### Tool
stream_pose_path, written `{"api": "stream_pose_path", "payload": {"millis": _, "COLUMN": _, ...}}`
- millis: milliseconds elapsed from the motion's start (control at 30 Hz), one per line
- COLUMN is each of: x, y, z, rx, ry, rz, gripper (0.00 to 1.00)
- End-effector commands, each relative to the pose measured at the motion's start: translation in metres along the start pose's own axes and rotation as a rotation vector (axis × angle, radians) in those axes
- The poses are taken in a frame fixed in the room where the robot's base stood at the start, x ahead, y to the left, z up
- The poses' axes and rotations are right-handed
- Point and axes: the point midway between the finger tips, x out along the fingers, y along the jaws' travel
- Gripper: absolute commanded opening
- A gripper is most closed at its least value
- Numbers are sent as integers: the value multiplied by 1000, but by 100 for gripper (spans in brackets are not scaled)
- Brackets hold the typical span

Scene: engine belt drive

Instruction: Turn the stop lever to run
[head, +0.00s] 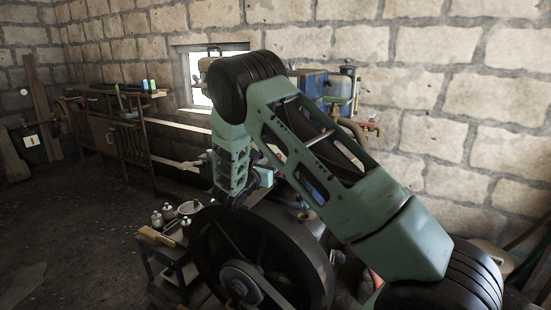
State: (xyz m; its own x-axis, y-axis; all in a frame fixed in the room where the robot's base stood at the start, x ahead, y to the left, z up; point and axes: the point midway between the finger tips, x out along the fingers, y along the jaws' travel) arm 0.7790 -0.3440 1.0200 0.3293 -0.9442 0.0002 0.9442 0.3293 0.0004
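My green arm crosses the middle of the head view and bends down at its upper end. My gripper (234,198) is at the lower end of that arm, just above the top of the large dark flywheel (205,258). Its fingers are small and dark against the wheel, so I cannot tell whether they are open or shut, or whether they touch anything. The engine (312,82) stands behind my arm and is largely hidden by it. I cannot make out the stop lever; my arm may be covering it.
A small stand (168,251) with cans, a pan and a wooden block is left of the flywheel. A red-handled fitting (370,126) sticks out near the stone wall (440,92). A wooden rack (128,140) stands at the back left. The floor at left is mostly clear.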

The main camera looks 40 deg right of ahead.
Motion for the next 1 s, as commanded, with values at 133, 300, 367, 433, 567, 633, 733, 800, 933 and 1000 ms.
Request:
{"api": "stream_pose_path", "payload": {"millis": 133, "x": 24, "y": 0, "z": 1, "rx": 0, "ry": 0, "rz": -2, "gripper": 40}}
{"api": "stream_pose_path", "payload": {"millis": 300, "x": 38, "y": 0, "z": 0, "rx": -1, "ry": 1, "rz": 0, "gripper": 40}}
{"api": "stream_pose_path", "payload": {"millis": 367, "x": 40, "y": 0, "z": 0, "rx": -1, "ry": 1, "rz": 1, "gripper": 40}}
{"api": "stream_pose_path", "payload": {"millis": 433, "x": 41, "y": 0, "z": 0, "rx": -1, "ry": 1, "rz": 1, "gripper": 40}}
{"api": "stream_pose_path", "payload": {"millis": 567, "x": 41, "y": 0, "z": 0, "rx": -1, "ry": 1, "rz": 1, "gripper": 40}}
{"api": "stream_pose_path", "payload": {"millis": 633, "x": 41, "y": 0, "z": 0, "rx": -1, "ry": 1, "rz": 0, "gripper": 40}}
{"api": "stream_pose_path", "payload": {"millis": 733, "x": 41, "y": 0, "z": 0, "rx": -1, "ry": 1, "rz": 0, "gripper": 18}}
{"api": "stream_pose_path", "payload": {"millis": 800, "x": 41, "y": 0, "z": 0, "rx": 0, "ry": 0, "rz": 0, "gripper": 0}}
{"api": "stream_pose_path", "payload": {"millis": 933, "x": 41, "y": 0, "z": 0, "rx": 0, "ry": 0, "rz": 0, "gripper": 0}}
{"api": "stream_pose_path", "payload": {"millis": 1000, "x": 41, "y": 0, "z": -1, "rx": 3, "ry": 0, "rz": 0, "gripper": 0}}
